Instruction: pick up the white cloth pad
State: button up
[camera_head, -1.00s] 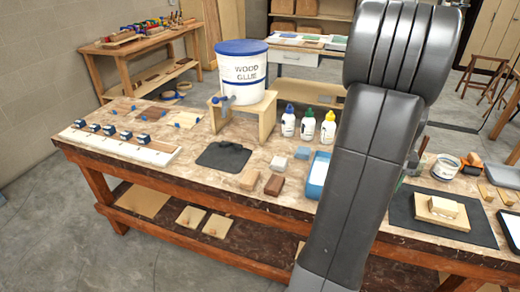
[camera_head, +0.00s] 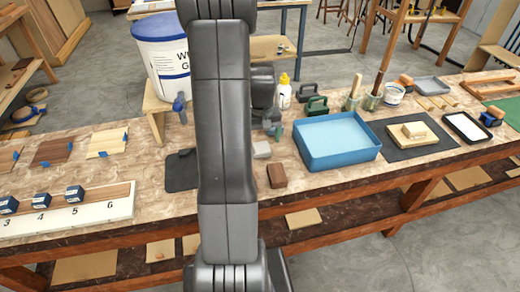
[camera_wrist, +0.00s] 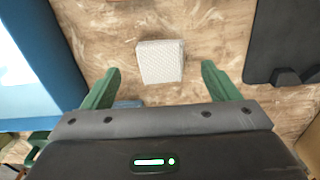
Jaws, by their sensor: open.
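The white cloth pad (camera_wrist: 161,61) lies flat on the work table in the wrist view, just ahead of and between my fingertips. It shows as a small pale block (camera_head: 262,150) in the head view, partly hidden by my arm. My gripper (camera_wrist: 161,73) has its green fingers spread apart, with nothing between them but the view of the pad and table. In the head view my gripper (camera_head: 272,128) is partly hidden behind my arm, close behind the pad.
A blue tray (camera_head: 337,142) stands right of the pad and a brown block (camera_head: 277,175) lies in front of it. A dark mat (camera_head: 181,172) lies to the left. A glue bucket (camera_head: 162,55) and yellow-capped bottle (camera_head: 284,93) stand behind.

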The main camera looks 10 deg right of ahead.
aim_at(261, 148)
jog(key=shift+w+a+f+p, duration=0.1)
jog(key=shift+f+p, duration=0.05)
jog(key=shift+f, duration=0.95)
jog(key=shift+w+f+p, duration=0.1)
jog(key=shift+f+p, duration=0.05)
jog(key=shift+f, duration=0.95)
jog(key=c, duration=1.1)
jog(key=shift+o, duration=0.2)
jog(key=shift+r, duration=0.1)
notch_tip(261, 148, up, 10)
jog(key=shift+b, duration=0.4)
jog(key=o, duration=0.3)
jog(key=shift+c, duration=1.1)
